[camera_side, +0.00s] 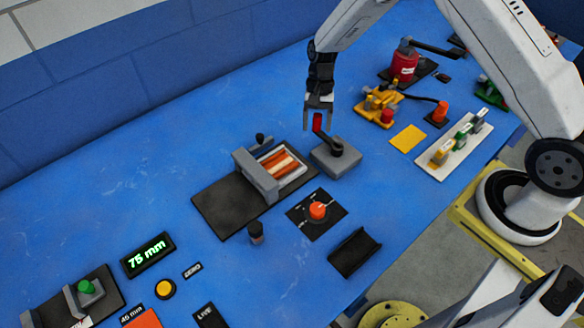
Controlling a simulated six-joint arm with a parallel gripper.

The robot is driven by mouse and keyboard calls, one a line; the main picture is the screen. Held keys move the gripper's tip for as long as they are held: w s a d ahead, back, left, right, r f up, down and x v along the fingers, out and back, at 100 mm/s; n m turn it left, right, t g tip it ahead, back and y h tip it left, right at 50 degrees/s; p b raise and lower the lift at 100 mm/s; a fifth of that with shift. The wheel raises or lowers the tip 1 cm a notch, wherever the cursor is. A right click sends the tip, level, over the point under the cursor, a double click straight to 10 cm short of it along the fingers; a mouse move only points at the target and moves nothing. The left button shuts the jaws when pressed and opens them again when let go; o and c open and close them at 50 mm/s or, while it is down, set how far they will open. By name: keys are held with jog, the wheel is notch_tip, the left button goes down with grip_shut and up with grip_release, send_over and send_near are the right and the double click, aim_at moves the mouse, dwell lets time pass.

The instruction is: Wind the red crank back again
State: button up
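The red crank handle (317,122) stands upright at the end of a dark crank arm (327,138). The arm is mounted on a grey box (334,160) beside a press-like fixture. The handle points toward the upper left side of the box. My gripper (318,124) points down over the handle, with one finger on each side of it. The fingers look spread wider than the handle; contact is too small to make out.
The grey fixture (256,174) with red and white strips sits left of the box on a black plate (220,208). An orange knob (317,210) on a black panel stands in front. Yellow and red devices (379,107) stand to the right. Blue table left of the fixture is clear.

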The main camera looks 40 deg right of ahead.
grip_shut()
dwell(1.3)
